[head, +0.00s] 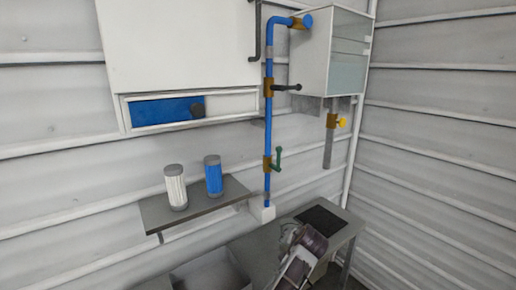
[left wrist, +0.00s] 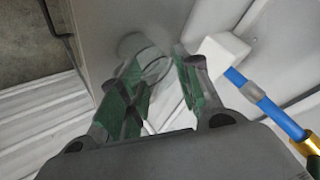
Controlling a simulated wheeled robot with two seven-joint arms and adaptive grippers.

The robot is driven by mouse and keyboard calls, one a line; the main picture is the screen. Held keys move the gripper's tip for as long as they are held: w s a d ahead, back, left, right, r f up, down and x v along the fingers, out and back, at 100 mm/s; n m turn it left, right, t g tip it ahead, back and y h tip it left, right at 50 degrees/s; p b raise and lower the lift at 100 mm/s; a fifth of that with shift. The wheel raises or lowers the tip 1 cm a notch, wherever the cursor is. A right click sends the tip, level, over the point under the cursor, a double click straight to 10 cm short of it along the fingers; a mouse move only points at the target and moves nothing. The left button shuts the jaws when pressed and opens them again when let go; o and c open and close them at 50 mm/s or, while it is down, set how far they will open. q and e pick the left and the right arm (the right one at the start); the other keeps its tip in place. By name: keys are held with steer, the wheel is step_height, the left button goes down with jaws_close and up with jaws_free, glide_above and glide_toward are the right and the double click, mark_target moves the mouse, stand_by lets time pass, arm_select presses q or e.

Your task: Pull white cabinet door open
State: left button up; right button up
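The white cabinet door (head: 180,45) is a large plain panel on the wall at the upper left of the head view, and it looks closed. A dark vertical handle (head: 256,32) runs along its right edge; its top is cut off by the frame. My left gripper (head: 292,238) is low in the head view, over the grey table and well below the door. The door does not clearly show in that view. My right gripper is not in view.
A blue pipe (head: 268,130) with valves runs down right of the door, also in the left wrist view (left wrist: 282,117). A white box (head: 312,55) hangs at upper right. A shelf (head: 220,198) holds a white canister (head: 175,188) and a blue one (head: 213,176). A grey table (head: 340,232) stands below.

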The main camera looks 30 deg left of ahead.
arm_select(q)
steer(key=w+r+n+y, duration=0.3)
steer(key=r, duration=1.6)
steer(key=w+r+n+y, duration=0.2)
steer(key=r+n+y, duration=0.1)
steer(key=r, duration=1.7)
steer(key=s+d+r+n+y, duration=0.1)
steer(key=s+r+n+y, duration=0.15)
steer(key=r, duration=0.65)
steer(key=s+d+r+n+y, duration=0.15)
steer(key=s+r, duration=0.25)
steer(key=r, duration=0.5)
steer(key=n+g+y, duration=0.1)
steer(key=n+g, duration=0.2)
steer(key=n, duration=0.2)
glide_toward(260, 16)
steer(key=w+v, duration=0.1)
steer(key=v, duration=0.2)
steer(key=shift+s+d+f, duration=0.1)
steer(key=shift+s+f, duration=0.05)
steer(key=shift+s, duration=0.2)
steer(key=shift+p+x, duration=1.7)
steer(key=shift+x, duration=5.25)
steer(key=shift+s, duration=0.1)
jaws_close()
